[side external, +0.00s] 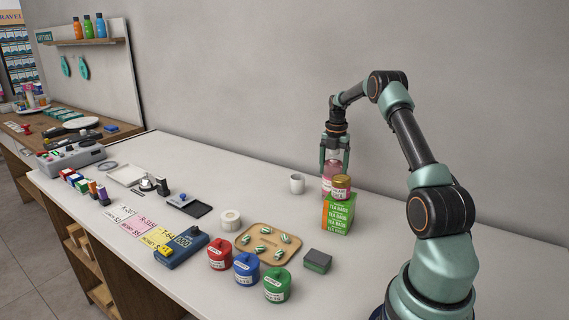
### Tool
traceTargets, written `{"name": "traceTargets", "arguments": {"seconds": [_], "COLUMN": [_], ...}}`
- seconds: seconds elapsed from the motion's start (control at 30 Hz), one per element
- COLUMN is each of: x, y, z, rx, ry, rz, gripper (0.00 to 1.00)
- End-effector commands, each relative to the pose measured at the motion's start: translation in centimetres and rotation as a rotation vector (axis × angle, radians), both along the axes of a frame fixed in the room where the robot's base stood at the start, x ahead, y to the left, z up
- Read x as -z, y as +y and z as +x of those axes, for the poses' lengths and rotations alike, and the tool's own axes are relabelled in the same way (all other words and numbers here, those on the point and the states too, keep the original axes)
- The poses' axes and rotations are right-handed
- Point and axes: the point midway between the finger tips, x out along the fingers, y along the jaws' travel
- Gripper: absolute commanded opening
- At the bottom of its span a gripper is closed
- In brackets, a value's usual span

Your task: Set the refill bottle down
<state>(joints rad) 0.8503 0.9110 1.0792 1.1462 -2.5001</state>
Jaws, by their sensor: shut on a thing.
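My gripper (335,165) points down at the back of the white counter, near the wall. It is shut on a bottle (328,170) with a pinkish body and a clear upper part, which I take to be the refill bottle. The bottle looks upright. Its lower part is hidden behind a small gold-lidded jar and a green tea box, so I cannot tell whether its base touches the counter.
The jar (341,187) stands on the tea box (338,214), close in front of the bottle. A wooden tray (244,237), red, blue and green pots and a sponge (317,261) are nearer.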

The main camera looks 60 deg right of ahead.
Motion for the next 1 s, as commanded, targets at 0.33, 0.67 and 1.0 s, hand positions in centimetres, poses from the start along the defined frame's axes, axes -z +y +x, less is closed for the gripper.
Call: {"name": "traceTargets", "arguments": {"seconds": [0.33,0.67,1.0], "x": [0.1,0.1,-4.5], "y": [-0.1,0.0,-0.1], "z": [0.1,0.0,0.1], "rx": [0.0,0.0,0.0], "ry": [-0.002,-0.001,-0.004], "rz": [-0.003,-0.001,-0.005], "gripper": [0.0,1.0,1.0]}}
